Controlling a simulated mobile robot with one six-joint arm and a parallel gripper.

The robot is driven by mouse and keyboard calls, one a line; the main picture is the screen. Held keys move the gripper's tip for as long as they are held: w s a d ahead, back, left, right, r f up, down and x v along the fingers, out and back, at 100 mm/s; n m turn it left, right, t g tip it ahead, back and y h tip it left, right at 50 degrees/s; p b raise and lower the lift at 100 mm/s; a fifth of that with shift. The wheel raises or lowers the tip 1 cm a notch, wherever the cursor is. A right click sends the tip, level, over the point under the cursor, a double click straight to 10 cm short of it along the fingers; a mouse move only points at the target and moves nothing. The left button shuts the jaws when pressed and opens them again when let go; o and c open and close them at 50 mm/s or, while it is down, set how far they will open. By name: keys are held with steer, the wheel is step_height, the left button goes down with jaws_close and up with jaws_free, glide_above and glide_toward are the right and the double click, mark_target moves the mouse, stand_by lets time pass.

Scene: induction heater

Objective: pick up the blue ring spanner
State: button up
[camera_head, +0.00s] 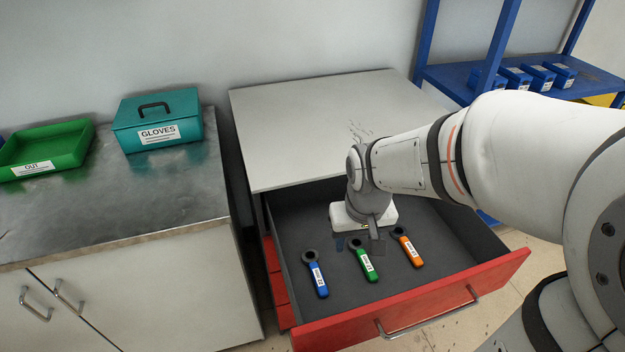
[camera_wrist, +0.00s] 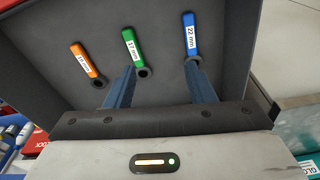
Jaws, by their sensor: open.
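The blue ring spanner (camera_head: 318,279) lies flat in the open drawer, the leftmost of three spanners in the head view. In the wrist view the blue spanner (camera_wrist: 190,36) is at the right, labelled 22 mm, with its ring end close to the tip of the right finger. My gripper (camera_head: 360,238) is above the drawer floor, behind the green spanner and to the right of the blue one. In the wrist view my gripper (camera_wrist: 160,68) has its two blue fingers wide apart with nothing between them.
A green spanner (camera_head: 364,265) and an orange spanner (camera_head: 411,251) lie beside the blue one. The drawer's red front (camera_head: 420,305) and its side walls surround them. The white cabinet top (camera_head: 310,115) overhangs the back. A teal GLOVES box (camera_head: 165,118) stands on the left counter.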

steer(key=n+g+p, duration=0.1)
steer(key=n+p, duration=0.1)
glide_toward(317, 272)
steer(key=shift+s+a+f, duration=0.15)
steer(key=shift+a+f, duration=0.05)
steer(key=shift+f, duration=0.05)
step_height(317, 272, down, 2)
steer(key=shift+f, duration=0.25)
steer(key=shift+w+d+f, duration=0.1)
steer(key=shift+w+f, duration=0.1)
steer(key=shift+f, duration=1.15)
steer(key=shift+w+f, duration=0.15)
steer(key=shift+f, duration=1.25)
steer(key=shift+c, duration=0.2)
jaws_close()
